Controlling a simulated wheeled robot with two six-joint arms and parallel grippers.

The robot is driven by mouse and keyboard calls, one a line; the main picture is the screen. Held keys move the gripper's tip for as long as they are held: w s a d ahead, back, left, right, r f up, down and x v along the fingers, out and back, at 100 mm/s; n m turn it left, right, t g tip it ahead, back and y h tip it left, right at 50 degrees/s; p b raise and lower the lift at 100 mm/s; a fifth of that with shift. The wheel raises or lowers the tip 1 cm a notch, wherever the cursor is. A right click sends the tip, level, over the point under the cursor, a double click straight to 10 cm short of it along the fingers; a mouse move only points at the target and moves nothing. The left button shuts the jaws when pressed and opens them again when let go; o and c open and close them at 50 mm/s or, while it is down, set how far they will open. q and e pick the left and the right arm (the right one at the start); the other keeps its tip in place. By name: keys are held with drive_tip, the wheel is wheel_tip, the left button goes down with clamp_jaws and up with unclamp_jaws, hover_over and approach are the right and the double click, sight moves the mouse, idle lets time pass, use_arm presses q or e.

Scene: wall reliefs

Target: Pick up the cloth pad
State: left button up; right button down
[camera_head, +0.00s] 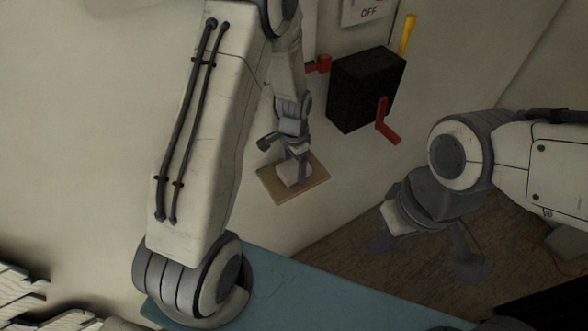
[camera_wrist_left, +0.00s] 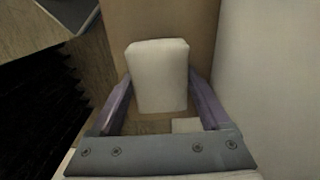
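The cloth pad (camera_head: 290,174) is a small off-white block on a tan wall shelf (camera_head: 316,183). My left gripper (camera_head: 293,165) is down at the pad and partly covers it in the head view. In the left wrist view the pad (camera_wrist_left: 158,75) stands between the two purple-grey fingers of my left gripper (camera_wrist_left: 160,82). The fingertips lie close along both its sides; I cannot tell whether they press on it. My right gripper (camera_head: 428,252) is open and empty, its fingers wide apart, away from the shelf.
A black box (camera_head: 366,88) with red handles (camera_head: 388,122) is on the wall above and right of the shelf. A yellow lever (camera_head: 407,34) and an OFF sign (camera_head: 368,11) are near it. A blue surface (camera_head: 300,293) lies in front. A smaller pale patch (camera_wrist_left: 186,125) shows near the left fingers.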

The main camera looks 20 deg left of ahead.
sight(296, 167)
use_arm(q)
drive_tip(key=c, duration=0.4)
drive_tip(key=shift+c, duration=0.2)
drive_tip(key=shift+r, duration=0.15)
drive_tip(key=shift+r+b, duration=0.3)
drive_tip(key=shift+r, duration=0.3)
drive_tip(key=r, duration=0.1)
drive_tip(key=r+b, duration=0.1)
drive_tip(key=shift+d+r, duration=0.3)
drive_tip(key=shift+r, duration=0.1)
drive_tip(key=s+d+r+b, duration=0.2)
drive_tip(key=d+r, duration=0.4)
drive_tip(key=d, duration=0.4)
drive_tip(key=shift+s+d+r, duration=0.3)
drive_tip(key=shift+d+r, duration=0.1)
